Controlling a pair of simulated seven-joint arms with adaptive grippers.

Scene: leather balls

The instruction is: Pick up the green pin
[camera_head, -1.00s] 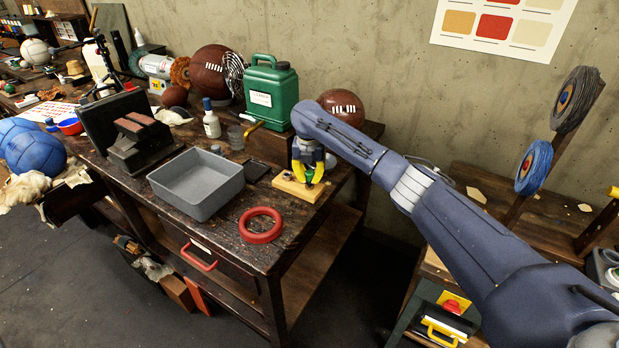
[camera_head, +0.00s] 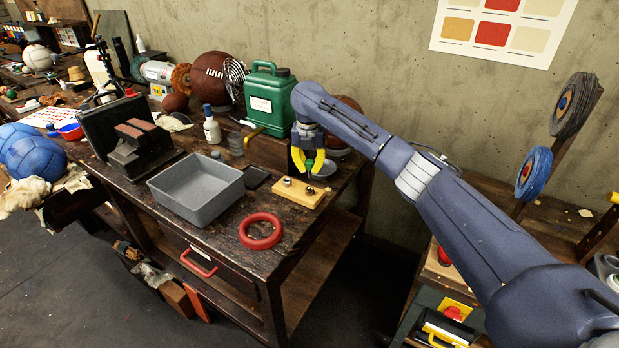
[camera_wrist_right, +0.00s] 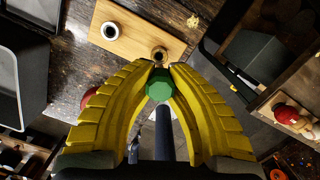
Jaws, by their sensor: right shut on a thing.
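My right gripper (camera_head: 309,172) is shut on the green pin (camera_head: 309,161) and holds it above the wooden block (camera_head: 298,196). In the right wrist view, the pin's green faceted head (camera_wrist_right: 158,84) sits between the yellow fingertips of the right gripper (camera_wrist_right: 158,72). A dark shaft shows below the head in that picture. The wooden block (camera_wrist_right: 140,18) has two round metal-rimmed sockets on top, and the pin appears clear of them. My left gripper is not in view.
A grey tray (camera_head: 199,211) and a red ring (camera_head: 261,245) are on the workbench left of the block. A green canister (camera_head: 268,108) stands behind it. A dark flat pad (camera_head: 257,178) lies beside the tray.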

